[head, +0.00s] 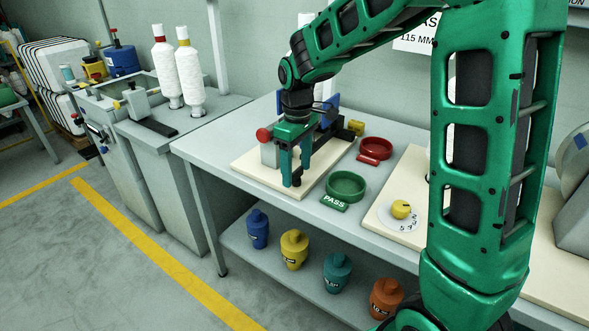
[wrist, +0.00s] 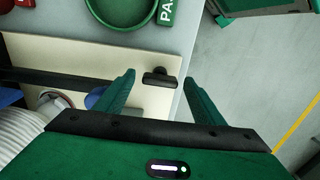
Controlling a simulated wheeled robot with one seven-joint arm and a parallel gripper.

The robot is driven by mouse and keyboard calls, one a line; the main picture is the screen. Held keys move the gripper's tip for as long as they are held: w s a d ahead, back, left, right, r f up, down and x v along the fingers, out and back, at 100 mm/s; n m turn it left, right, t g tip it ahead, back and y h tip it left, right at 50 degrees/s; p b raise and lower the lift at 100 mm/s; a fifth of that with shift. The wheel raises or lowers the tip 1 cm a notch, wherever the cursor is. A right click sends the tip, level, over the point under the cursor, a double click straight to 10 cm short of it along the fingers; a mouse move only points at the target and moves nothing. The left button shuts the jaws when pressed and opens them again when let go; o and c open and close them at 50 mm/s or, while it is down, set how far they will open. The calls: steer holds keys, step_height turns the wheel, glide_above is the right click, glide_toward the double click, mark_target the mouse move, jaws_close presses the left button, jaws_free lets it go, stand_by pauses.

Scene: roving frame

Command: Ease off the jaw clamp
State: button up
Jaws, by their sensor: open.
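The jaw clamp stands on a cream board (head: 245,163) at the left part of the bench. Its grey body (head: 268,154) and blue parts (head: 332,101) show around my gripper in the head view. In the wrist view a black bar handle with a round knob (wrist: 160,77) lies between my fingers, near the board's edge. My gripper (head: 296,176) points down over the clamp and is open, with a finger on each side of the handle (wrist: 159,76). I see a gap on both sides. The clamp's jaws are largely hidden behind my gripper.
A green PASS dish (head: 346,186) and a red dish (head: 376,150) stand right of the board. A second board with a yellow knob (head: 401,208) is further right. A red knob (head: 263,135) is left of my gripper. Coloured pots stand on the lower shelf.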

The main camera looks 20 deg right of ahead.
mark_target(297, 170)
step_height(297, 170, up, 10)
steer(key=shift+r, duration=0.25)
steer(key=shift+d, duration=0.1)
stand_by(0.5)
steer(key=s+d+m, duration=0.6)
steer(key=s+d, duration=0.6)
steer(key=s, duration=0.1)
steer(key=s+d+f+m, duration=0.2)
steer(key=s+f+m, duration=0.1)
steer(key=s, duration=0.6)
steer(key=s+d+f+m, duration=0.3)
steer(key=s+f+m, duration=0.1)
steer(key=s, duration=0.5)
steer(key=shift+d+m, duration=0.15)
steer(key=shift+m, duration=0.25)
steer(key=shift+w+f, duration=0.25)
steer(key=shift+w, duration=0.35)
